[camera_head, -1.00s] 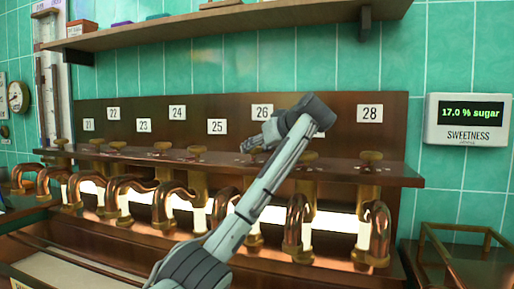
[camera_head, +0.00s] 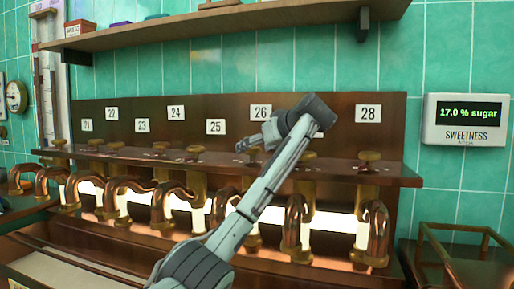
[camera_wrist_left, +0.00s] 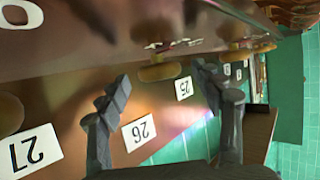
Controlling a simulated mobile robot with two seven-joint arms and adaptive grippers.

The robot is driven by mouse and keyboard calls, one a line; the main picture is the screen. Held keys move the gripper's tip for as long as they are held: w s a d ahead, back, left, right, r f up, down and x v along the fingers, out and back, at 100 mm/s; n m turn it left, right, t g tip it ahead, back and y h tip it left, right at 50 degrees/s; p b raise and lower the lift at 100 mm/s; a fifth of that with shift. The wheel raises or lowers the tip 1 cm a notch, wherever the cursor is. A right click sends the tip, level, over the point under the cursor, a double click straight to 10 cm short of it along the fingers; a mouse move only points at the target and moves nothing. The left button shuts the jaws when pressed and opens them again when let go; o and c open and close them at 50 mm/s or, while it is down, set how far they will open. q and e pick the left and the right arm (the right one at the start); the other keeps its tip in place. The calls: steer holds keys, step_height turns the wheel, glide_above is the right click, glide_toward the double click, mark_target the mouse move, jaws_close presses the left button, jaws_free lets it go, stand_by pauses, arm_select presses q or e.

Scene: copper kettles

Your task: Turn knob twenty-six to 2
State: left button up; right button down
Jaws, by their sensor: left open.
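Label 26 (camera_head: 261,113) is on the brown back panel above the copper pipes. In the head view my left gripper (camera_head: 243,147) is in front of the panel just below this label and mostly hides the knob there. In the left wrist view, which is upside down, the gripper (camera_wrist_left: 160,77) is open. A brass knob (camera_wrist_left: 163,72) shows between its fingertips, near label 26 (camera_wrist_left: 139,131); it looks to be knob twenty-six. The fingers do not visibly grip it. Its setting cannot be read. My right gripper is not in view.
Knob twenty-eight (camera_head: 369,157) stands to the right, and the knob below label 25 (camera_head: 195,150) to the left. A wooden shelf (camera_head: 250,18) hangs above. A sweetness display (camera_head: 466,118) reads 17.0 % sugar. Copper pipes (camera_head: 377,232) run below the knob ledge.

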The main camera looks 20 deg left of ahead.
arm_select(q)
steer(key=v, duration=1.2)
steer(key=shift+s+r, duration=0.1)
steer(key=x, duration=1.2)
